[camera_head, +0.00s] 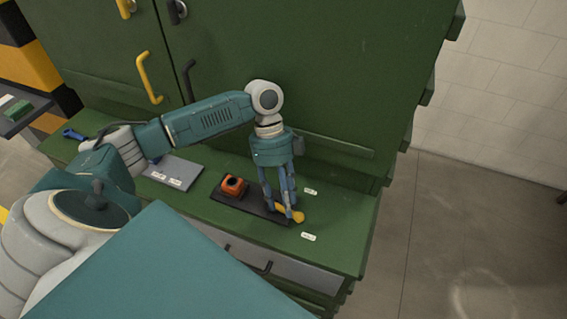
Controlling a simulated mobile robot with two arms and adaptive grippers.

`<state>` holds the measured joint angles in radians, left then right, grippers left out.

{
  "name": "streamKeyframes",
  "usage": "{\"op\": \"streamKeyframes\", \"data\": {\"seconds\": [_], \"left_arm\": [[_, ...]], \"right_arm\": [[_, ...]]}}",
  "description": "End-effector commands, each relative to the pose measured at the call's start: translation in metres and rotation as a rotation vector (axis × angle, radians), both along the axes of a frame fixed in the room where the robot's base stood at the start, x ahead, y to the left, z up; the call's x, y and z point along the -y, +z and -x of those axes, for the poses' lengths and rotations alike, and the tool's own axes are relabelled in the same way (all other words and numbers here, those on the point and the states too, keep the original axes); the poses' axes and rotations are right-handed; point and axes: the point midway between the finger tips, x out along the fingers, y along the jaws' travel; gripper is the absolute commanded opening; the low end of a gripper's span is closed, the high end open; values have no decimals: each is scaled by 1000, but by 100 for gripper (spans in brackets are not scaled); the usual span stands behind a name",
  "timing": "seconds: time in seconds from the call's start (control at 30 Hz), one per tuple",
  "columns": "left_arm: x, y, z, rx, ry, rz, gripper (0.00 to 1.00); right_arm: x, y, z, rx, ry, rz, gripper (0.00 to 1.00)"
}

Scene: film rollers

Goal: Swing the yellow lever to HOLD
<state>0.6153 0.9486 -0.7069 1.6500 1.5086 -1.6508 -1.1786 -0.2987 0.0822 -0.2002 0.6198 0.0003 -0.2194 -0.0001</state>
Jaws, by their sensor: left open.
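The yellow lever (296,216) shows at the right end of a dark base plate (228,199) on the green bench. My left gripper (287,214) points down at the lever from above, with its fingers apart around or just beside it. I cannot tell whether the fingers touch it. The fingers hide part of the lever. Two small white labels lie near it, one behind (310,191) and one in front (308,236); their words are too small to read. My right gripper is not in view.
An orange block-like part (233,186) sits on the base plate, left of my gripper. A grey plate (173,172) with white labels lies further left. The green cabinet (330,70) rises behind the bench. The bench top (345,225) is clear to the right.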

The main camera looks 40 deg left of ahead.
Motion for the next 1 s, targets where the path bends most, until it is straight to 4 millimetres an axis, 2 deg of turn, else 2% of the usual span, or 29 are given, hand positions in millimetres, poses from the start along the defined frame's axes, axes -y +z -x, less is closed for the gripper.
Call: {"op": "streamKeyframes", "data": {"seconds": [0.03,0.2,0.4,1.0], "left_arm": [[0,12,-1,5,-2,0,41],[0,43,-1,4,-2,1,41],[0,64,0,2,-1,0,41],[0,67,0,0,-1,0,41]], "right_arm": [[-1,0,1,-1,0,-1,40],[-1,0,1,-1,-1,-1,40],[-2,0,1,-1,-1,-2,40],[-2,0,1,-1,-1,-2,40]]}}
